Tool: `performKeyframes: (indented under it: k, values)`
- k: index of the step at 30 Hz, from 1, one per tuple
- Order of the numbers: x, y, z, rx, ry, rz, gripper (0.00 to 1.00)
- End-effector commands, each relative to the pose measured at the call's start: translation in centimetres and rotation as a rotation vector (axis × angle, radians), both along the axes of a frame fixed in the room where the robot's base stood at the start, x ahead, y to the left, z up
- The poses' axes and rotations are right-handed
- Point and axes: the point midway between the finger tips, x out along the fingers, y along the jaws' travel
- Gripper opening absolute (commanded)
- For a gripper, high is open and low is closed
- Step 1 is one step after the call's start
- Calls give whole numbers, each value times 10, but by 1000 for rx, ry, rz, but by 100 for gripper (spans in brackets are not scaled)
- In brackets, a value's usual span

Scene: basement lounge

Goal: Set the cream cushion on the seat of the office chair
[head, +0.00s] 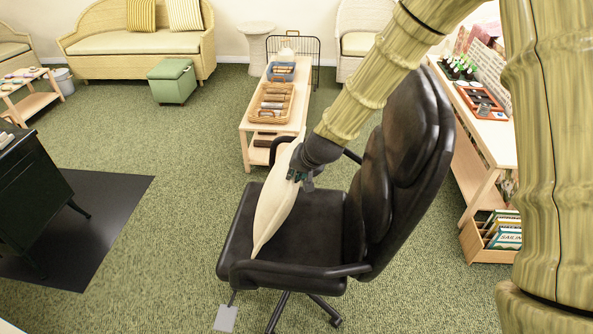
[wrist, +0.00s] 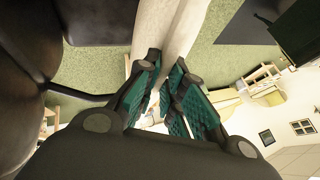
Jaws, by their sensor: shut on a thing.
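The cream cushion (head: 277,203) stands on edge, tilted, at the office chair in the head view. Its lower end is over the front part of the black seat (head: 312,214); whether it touches the seat I cannot tell. My gripper (head: 299,176) is shut on the cushion's side facing the backrest. In the wrist view the cushion (wrist: 178,28) runs up from between the green-padded fingers of my gripper (wrist: 167,88). The office chair's black backrest (head: 400,160) is to the right of my gripper, with armrests on both sides of the seat.
The near armrest (head: 300,272) runs along the seat's front side in the picture. A low wooden table (head: 247,122) with baskets stands behind the chair, and a wooden shelf table (head: 488,140) stands at right. Green carpet (head: 170,220) is open to the left.

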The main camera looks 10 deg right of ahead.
Motion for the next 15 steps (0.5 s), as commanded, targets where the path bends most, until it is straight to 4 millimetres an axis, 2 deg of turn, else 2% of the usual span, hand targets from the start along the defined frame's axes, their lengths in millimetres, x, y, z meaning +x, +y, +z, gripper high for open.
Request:
performKeyframes:
  k: [6, 7, 11, 15]
  values:
    - [0, 0, 1, 1, -1, 0, 0]
    - [0, 0, 1, 1, -1, 0, 12]
    - [0, 0, 0, 0, 0, 0, 35]
    - [0, 0, 0, 0, 0, 0, 35]
